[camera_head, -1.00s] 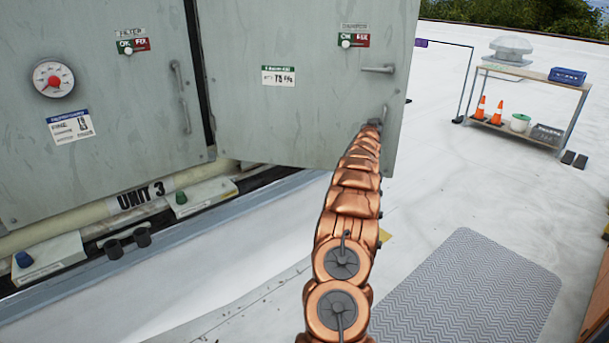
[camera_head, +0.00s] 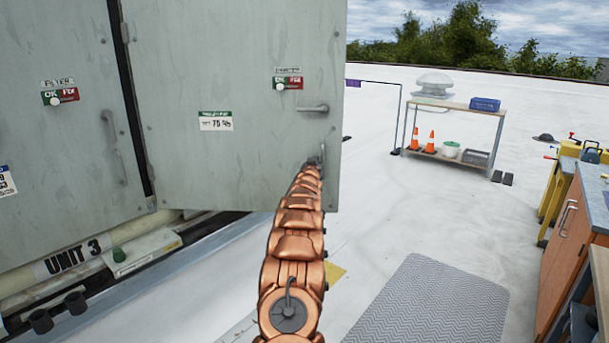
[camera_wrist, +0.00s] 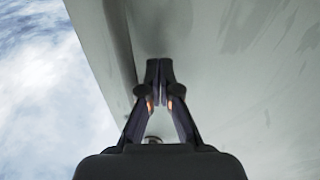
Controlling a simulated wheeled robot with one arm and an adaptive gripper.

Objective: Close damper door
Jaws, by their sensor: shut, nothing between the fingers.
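The damper door (camera_head: 240,110) is the grey metal panel right of the filter door in the head view. It appears swung out from the unit, its right edge free over the roof. It carries a lever handle (camera_head: 312,108), a green and red OK/FIX tag (camera_head: 288,83) and a white label (camera_head: 216,121). My gripper (camera_head: 318,160) is at the door's lower right, near a vertical pull that it partly hides. In the wrist view my gripper (camera_wrist: 159,72) is shut and empty, fingertips close to a grey panel (camera_wrist: 240,70); I cannot tell whether they touch it.
The filter door (camera_head: 60,150) is at left, above pipes marked Unit 3. A grey mat (camera_head: 430,305) lies on the white roof. A shelf table (camera_head: 455,108) with cones (camera_head: 430,142) stands behind. An orange cabinet (camera_head: 570,240) is at right. Roof between is clear.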

